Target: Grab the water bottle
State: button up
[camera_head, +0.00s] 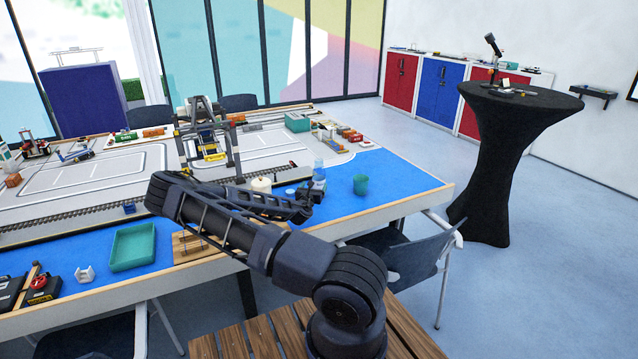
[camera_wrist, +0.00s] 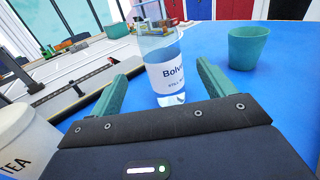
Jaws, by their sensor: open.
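The water bottle (camera_wrist: 163,75) is clear with a white label and stands upright on the blue table surface. In the wrist view it is just beyond and between the two green fingers of my gripper (camera_wrist: 165,85), which are open, with space on both sides of it. Its top is cut off there. In the head view the bottle (camera_head: 319,172) stands near the table's right end, just past the end of my arm. My gripper (camera_head: 312,188) is low beside it there, its fingers hard to make out.
A green cup (camera_wrist: 249,48) stands right of the bottle, and a white TEA canister (camera_wrist: 22,140) is close on the left. A teal tray (camera_head: 133,247) lies farther left. Blue table between bottle and cup is clear.

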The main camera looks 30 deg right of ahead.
aim_at(320, 176)
jog(key=shift+x, duration=5.15)
jog(key=shift+s+d, duration=0.1)
jog(key=c, duration=1.2)
